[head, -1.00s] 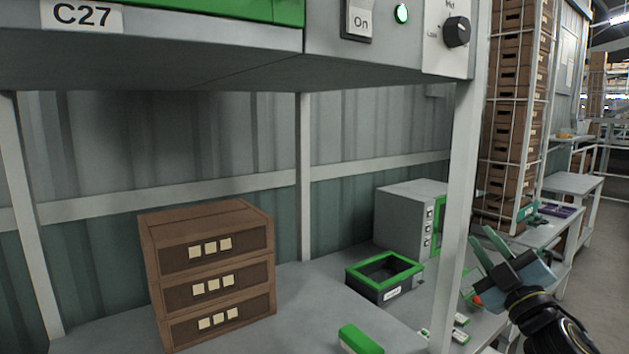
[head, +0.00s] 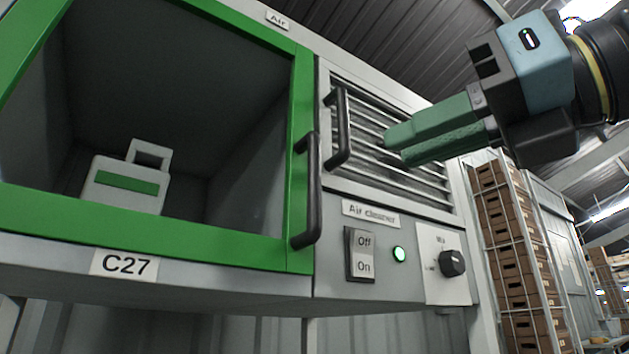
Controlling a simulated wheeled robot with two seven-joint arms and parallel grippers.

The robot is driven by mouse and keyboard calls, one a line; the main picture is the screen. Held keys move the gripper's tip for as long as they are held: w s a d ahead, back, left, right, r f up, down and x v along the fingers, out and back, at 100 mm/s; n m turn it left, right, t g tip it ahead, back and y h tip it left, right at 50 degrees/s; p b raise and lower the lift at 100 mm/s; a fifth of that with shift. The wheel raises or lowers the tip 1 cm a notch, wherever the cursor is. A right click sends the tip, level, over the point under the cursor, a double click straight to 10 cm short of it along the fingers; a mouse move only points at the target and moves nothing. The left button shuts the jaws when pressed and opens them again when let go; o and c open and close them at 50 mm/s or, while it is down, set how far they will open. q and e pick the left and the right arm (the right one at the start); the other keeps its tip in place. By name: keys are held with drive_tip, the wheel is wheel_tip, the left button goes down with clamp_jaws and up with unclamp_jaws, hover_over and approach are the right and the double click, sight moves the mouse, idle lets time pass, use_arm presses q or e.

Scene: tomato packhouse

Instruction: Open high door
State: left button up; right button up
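The high cabinet labelled C27 has a green-framed door (head: 302,90) with a see-through middle. The door looks closed, with a black upright bar handle (head: 311,190) at its right side. A white case with a green stripe (head: 125,184) stands inside. My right gripper (head: 396,150) comes in from the upper right, in front of the slatted grille and to the right of the door handle. It is clear of that handle and holds nothing I can see. Its green fingers overlap in this view, so their gap is unclear. My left gripper is not in view.
Right of the door is the air cleaner's slatted grille (head: 375,110) with its own black handle (head: 339,127), close to the door handle. Below are an Off/On switch (head: 360,254), a lit green lamp (head: 399,254) and a black knob (head: 452,263). Stacked brown crates (head: 515,265) stand at right.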

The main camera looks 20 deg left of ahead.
sight(319, 174)
drive_tip(key=shift+t+h, duration=0.3)
drive_tip(key=shift+t, duration=0.3)
drive_tip(key=p+x, duration=0.1)
drive_tip(key=x, duration=0.3)
drive_tip(key=p+x, duration=0.1)
drive_tip(key=x, duration=0.7)
drive_tip(key=shift+s+a+r+p, duration=0.3)
drive_tip(key=shift+a+r+p, duration=0.05)
drive_tip(key=shift+a+p, duration=0.05)
clamp_jaws()
